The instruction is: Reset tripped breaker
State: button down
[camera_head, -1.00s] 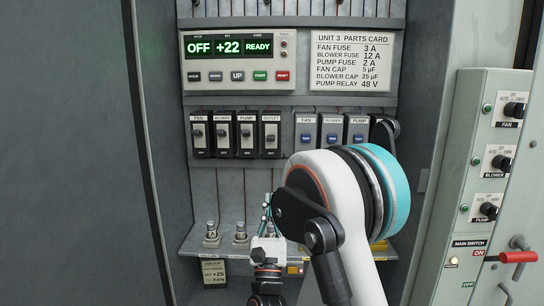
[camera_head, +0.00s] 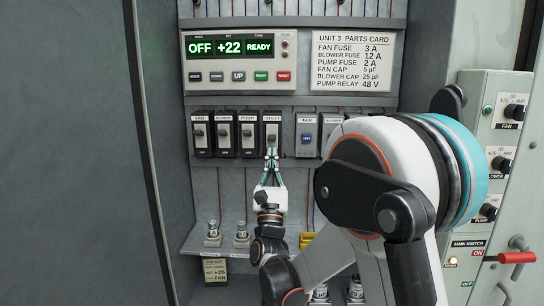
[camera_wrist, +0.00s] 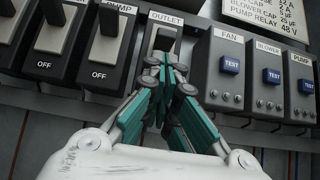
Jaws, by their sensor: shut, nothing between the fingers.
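A row of black breakers with light faces sits in the cabinet: FAN (camera_head: 201,134), BLOWER (camera_head: 224,134), PUMP (camera_head: 248,134) and OUTLET (camera_head: 272,130). In the wrist view, the PUMP lever (camera_wrist: 107,27) and its left neighbours have OFF showing below them. The OUTLET breaker (camera_wrist: 163,24) has a dark lever; its lower face is hidden by my fingers. My gripper (camera_head: 271,154) is shut and empty, its tips at the lower part of the OUTLET breaker. In the wrist view my gripper (camera_wrist: 170,76) is just below that lever; I cannot tell whether it touches.
Grey test modules, FAN (camera_wrist: 221,68) and BLOWER (camera_wrist: 271,77), stand close right of the OUTLET breaker. The display panel (camera_head: 238,60) above reads OFF, +22, READY. A shelf (camera_head: 215,250) with small parts is below. A switch box (camera_head: 478,180) with a red handle is right.

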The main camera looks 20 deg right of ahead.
jog(key=shift+r, duration=0.5)
jog(key=g+p, duration=0.1)
jog(key=s+r+g+p, duration=0.1)
jog(key=p, duration=0.1)
jog(key=r+g+y+p, duration=0.1)
jog(key=shift+s+a+r+g, duration=0.15)
jog(key=shift+s+a+g, duration=0.1)
jog(key=shift+g, duration=0.15)
jog(key=shift+w, duration=0.15)
jog(key=s+a+f+b, duration=0.3)
jog(key=s+f, duration=0.5)
jog(key=s, duration=0.1)
jog(key=shift+s+f, duration=0.2)
jog(key=shift+s, duration=0.2)
